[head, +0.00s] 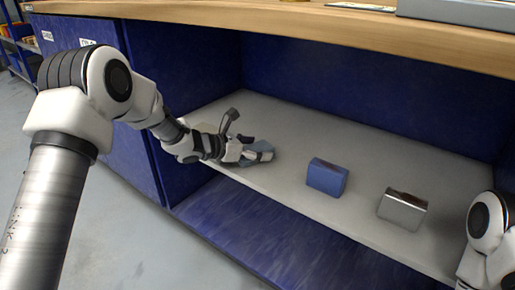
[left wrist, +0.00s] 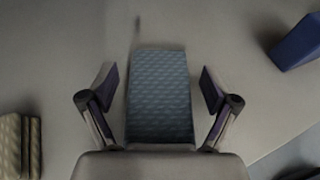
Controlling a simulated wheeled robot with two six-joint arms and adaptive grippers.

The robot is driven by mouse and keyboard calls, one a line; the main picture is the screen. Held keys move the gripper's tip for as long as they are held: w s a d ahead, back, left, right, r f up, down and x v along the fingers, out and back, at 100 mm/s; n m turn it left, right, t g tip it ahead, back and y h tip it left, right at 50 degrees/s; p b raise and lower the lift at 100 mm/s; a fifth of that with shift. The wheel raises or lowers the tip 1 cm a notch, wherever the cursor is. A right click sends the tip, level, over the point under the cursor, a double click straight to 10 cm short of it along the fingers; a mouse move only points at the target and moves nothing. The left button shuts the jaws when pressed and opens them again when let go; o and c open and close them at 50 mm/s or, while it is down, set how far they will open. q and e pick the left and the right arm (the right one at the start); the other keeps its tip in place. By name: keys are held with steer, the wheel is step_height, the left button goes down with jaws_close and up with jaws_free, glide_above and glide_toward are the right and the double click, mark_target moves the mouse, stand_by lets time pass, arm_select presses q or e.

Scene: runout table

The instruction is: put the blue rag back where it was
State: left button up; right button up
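The blue rag (left wrist: 160,95) is a grey-blue, patterned folded cloth lying on the grey shelf (head: 290,190). In the left wrist view it lies between the two fingers of my left gripper (left wrist: 160,92), with a narrow gap at each side. The gripper is open and does not appear to grip it. In the head view my left gripper (head: 258,156) is low over the left part of the shelf, and the rag (head: 262,146) is partly hidden by it. My right arm shows at the right edge, but its gripper is out of view.
A blue block (head: 327,177) and a shiny metal block (head: 403,210) stand to the right on the shelf. The blue block also shows in the wrist view (left wrist: 298,43). A beige folded thing (left wrist: 20,145) lies to the left. A wooden worktop (head: 300,22) overhangs the shelf.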

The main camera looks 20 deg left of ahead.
arm_select(q)
steer(key=shift+s+a+r+p, duration=0.2)
steer(key=shift+r+p, duration=0.05)
steer(key=shift+p, duration=0.05)
steer(key=p+v, duration=0.4)
steer(key=v, duration=0.6)
steer(key=shift+s+a+r+p, duration=0.2)
steer(key=shift+s+a+p, duration=0.1)
steer(key=shift+p, duration=0.1)
steer(key=shift+s+a+f, duration=0.1)
steer(key=shift+s+a, duration=0.05)
steer(key=shift+s, duration=0.1)
